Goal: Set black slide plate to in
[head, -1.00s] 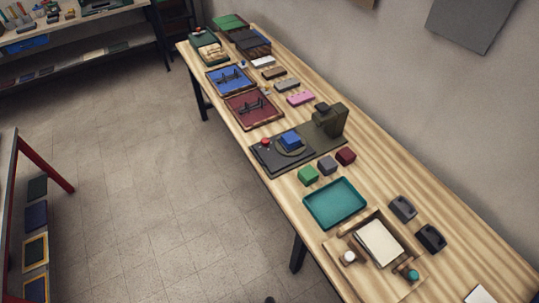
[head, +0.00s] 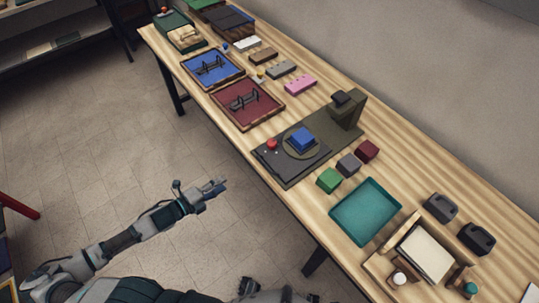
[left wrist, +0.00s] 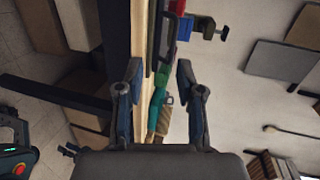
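A dark press-like unit lies on the wooden table, with a flat black plate (head: 283,165) at its left end. A red knob (head: 272,144) sits on the plate. Beside it are a blue block (head: 302,139) on a round disc and an upright dark post (head: 347,108). I cannot tell how far the plate is slid. My left gripper (head: 218,186) is over the floor, left of the table edge and apart from the plate. In the left wrist view its fingers (left wrist: 159,68) are spread with nothing held. A part of my right arm shows at the bottom edge; its fingers are unclear.
Green (head: 329,180), grey (head: 348,164) and dark red (head: 367,151) blocks stand near the unit. A teal tray (head: 366,211) and a wooden holder (head: 422,252) lie nearer. Red (head: 247,104) and blue (head: 212,68) trays lie farther off.

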